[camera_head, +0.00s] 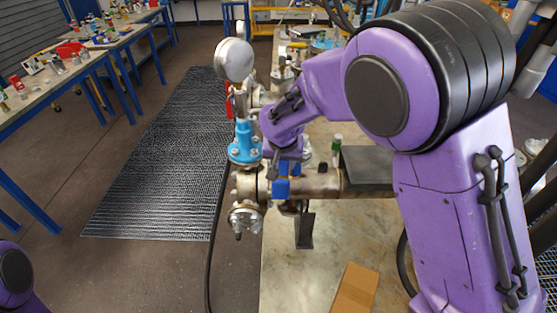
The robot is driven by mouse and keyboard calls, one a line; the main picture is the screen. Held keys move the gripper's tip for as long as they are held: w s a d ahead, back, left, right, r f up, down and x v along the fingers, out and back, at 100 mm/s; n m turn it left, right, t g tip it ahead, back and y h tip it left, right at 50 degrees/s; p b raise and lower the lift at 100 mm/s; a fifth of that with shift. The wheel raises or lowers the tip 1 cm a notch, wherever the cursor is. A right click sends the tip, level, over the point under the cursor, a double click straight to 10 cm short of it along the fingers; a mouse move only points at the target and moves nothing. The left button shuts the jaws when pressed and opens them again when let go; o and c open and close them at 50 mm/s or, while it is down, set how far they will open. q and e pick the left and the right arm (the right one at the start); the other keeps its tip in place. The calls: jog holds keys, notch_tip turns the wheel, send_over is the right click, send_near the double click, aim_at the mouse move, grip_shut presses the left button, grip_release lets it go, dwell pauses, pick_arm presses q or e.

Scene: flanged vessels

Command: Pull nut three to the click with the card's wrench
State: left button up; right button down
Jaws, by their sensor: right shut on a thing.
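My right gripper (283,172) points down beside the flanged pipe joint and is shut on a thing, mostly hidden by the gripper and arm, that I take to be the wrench. A small blue part (282,188) shows just below the fingers. The flanged joint (250,185) stands at the table's left edge, with bolts and nuts (240,218) on its near flange. I cannot read which nut is number three. No card can be made out. My left gripper is out of view; only a purple piece of my left arm shows at the lower left.
A green-capped bottle (337,143) stands behind the pipe. A black mat (155,165) covers the floor left.

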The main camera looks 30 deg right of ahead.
jog(key=shift+r, duration=2.6)
jog(key=shift+w, duration=0.1)
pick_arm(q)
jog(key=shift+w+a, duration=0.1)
pick_arm(e)
jog(key=shift+f, duration=0.1)
